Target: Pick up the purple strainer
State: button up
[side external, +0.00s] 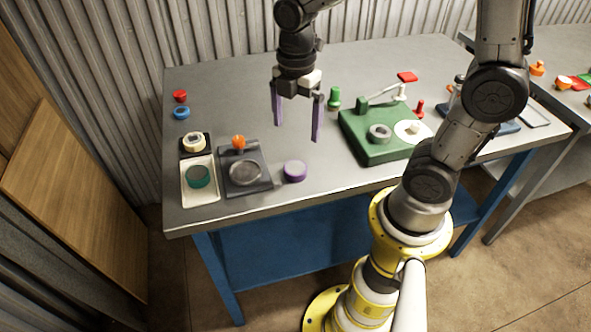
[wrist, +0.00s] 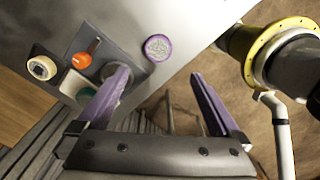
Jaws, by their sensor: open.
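The purple strainer (side external: 295,171) is a short round piece with a purple rim, lying on the grey table near its front edge, just right of a dark tray. In the wrist view the strainer (wrist: 157,48) shows its pale mesh-like top, ahead of and between the two fingers. My gripper (side external: 297,133) has two long purple fingers, spread apart and empty. It hangs above the table, higher than the strainer and apart from it. In the wrist view my gripper (wrist: 160,78) also shows nothing between its fingers.
A dark tray (side external: 262,185) with an orange-handled piece (side external: 239,143) stands left of the strainer. A white tray (side external: 187,196) holds a teal disc (side external: 198,177). A green block (side external: 366,150) with a lever stands to the right. The table behind the dark tray is clear.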

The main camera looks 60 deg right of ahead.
send_over(295, 167)
jog(key=f, duration=0.6)
jog(key=shift+s+a+f, duration=0.1)
jog(key=shift+s+a, duration=0.05)
jog(key=shift+s, duration=0.15)
jog(key=shift+w+f, duration=0.2)
jog(key=shift+f, duration=3.05)
jog(key=shift+c, duration=0.3)
jog(key=c, duration=1.4)
jog(key=shift+o, duration=0.2)
jog(key=shift+r, duration=0.1)
